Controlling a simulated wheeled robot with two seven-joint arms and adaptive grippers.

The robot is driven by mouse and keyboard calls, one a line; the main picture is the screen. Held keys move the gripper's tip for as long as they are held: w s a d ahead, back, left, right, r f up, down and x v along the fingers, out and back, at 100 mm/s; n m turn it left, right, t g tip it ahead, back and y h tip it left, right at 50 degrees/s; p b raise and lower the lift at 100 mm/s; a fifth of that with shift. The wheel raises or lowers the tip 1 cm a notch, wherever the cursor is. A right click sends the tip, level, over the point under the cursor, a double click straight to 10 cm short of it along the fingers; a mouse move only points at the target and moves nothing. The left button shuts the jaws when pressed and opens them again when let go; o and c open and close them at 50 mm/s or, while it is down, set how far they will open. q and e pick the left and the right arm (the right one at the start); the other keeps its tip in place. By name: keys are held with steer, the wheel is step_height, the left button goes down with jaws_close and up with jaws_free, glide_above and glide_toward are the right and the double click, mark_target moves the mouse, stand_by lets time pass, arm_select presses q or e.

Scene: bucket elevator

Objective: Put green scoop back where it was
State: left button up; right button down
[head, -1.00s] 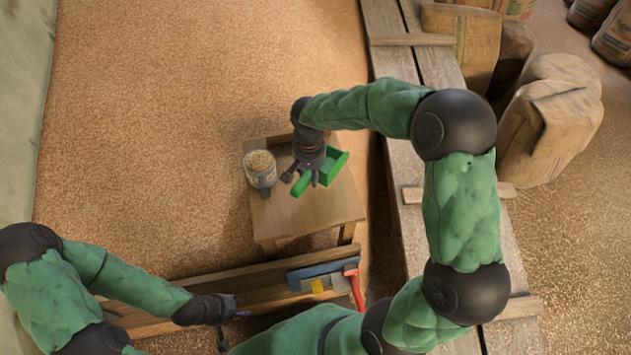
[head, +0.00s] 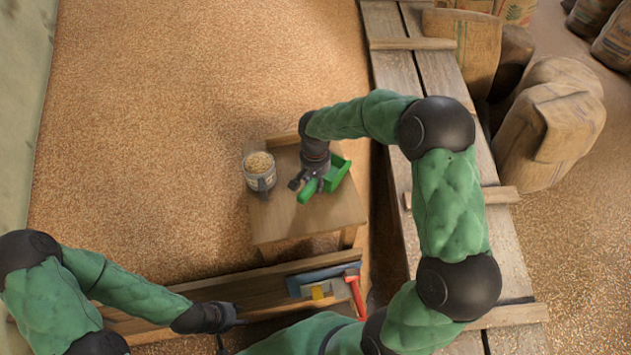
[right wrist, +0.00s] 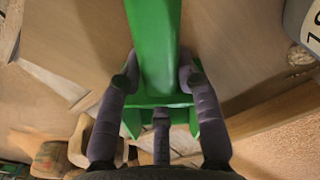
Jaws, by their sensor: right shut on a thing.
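The green scoop (head: 339,173) is held in my right gripper (head: 305,186) over the right part of a small wooden stool (head: 285,225). In the right wrist view the fingers of my right gripper (right wrist: 158,78) are closed around the scoop's green handle (right wrist: 152,40). I cannot tell whether the scoop touches the stool top. My left gripper (head: 236,316) is at lower left, near the front of a wooden tool tray. Its fingers are too small and dark to read.
A jar of grain (head: 259,171) stands on the stool's left side, close to my right gripper. The wooden tray (head: 258,280) in front holds a blue-edged tool (head: 318,276) and a red-handled tool (head: 356,294). Planks (head: 400,50) and sacks (head: 545,130) are at right; grain covers the floor.

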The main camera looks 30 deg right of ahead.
steer(key=c, duration=0.9)
jaws_free()
steer(key=shift+f, duration=0.1)
steer(key=shift+o, duration=0.2)
step_height(320, 180, up, 12)
steer(key=p, duration=0.4)
steer(key=shift+a, duration=0.15)
steer(key=shift+s, duration=0.1)
